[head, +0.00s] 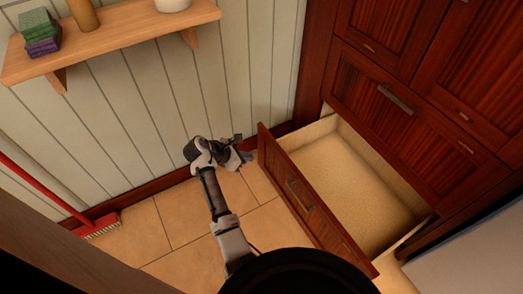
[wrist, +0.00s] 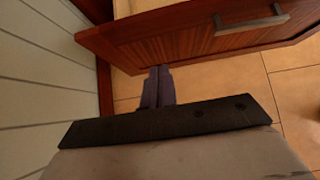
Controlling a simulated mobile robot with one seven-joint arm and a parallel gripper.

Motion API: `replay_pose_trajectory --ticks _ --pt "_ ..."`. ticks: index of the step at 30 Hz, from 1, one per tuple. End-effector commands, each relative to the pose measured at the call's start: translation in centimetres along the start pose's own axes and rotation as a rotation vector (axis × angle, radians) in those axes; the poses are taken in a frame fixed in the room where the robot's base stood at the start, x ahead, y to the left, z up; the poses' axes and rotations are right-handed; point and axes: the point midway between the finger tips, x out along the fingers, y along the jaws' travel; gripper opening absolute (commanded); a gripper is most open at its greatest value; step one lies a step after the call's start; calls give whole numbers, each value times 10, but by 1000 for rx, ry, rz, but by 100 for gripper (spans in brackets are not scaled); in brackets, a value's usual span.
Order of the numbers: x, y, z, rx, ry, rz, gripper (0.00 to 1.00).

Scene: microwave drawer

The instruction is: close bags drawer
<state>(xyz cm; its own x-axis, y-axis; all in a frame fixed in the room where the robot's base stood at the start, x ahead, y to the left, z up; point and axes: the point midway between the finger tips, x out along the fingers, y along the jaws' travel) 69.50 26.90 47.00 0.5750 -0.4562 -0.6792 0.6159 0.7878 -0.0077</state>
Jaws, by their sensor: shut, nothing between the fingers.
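The open drawer, with a dark red wood front (head: 312,200) and a pale, empty interior (head: 350,190), sticks out from the bottom of the cabinet in the head view. A metal bar handle (head: 299,196) sits on its front. My gripper (head: 248,157) is at the far left end of the drawer front, on its outer side. In the wrist view the drawer front (wrist: 180,40) spans the top, its handle (wrist: 250,22) is at the upper right, and my gripper's fingers (wrist: 158,85) are together just below its lower edge. I cannot tell if they touch it.
The closed cabinet (head: 420,80) rises above the drawer. A panelled wall (head: 150,110) with a wooden shelf (head: 115,38) is at left. A red broom (head: 50,190) leans near the wall. Tiled floor (head: 170,225) lies open in front of the drawer.

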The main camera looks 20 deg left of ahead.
Motion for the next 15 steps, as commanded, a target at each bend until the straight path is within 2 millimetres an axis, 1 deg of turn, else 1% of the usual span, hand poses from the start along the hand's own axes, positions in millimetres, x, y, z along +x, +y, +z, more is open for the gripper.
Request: replay_pose_trajectory --ticks 5,12,14,15 --pt "32 0 -2 1 2 -1 0" --pt "85 1 -1 4 2 1 0" --pt "96 1 -1 4 3 2 0" --pt "99 2 6 8 2 4 0"
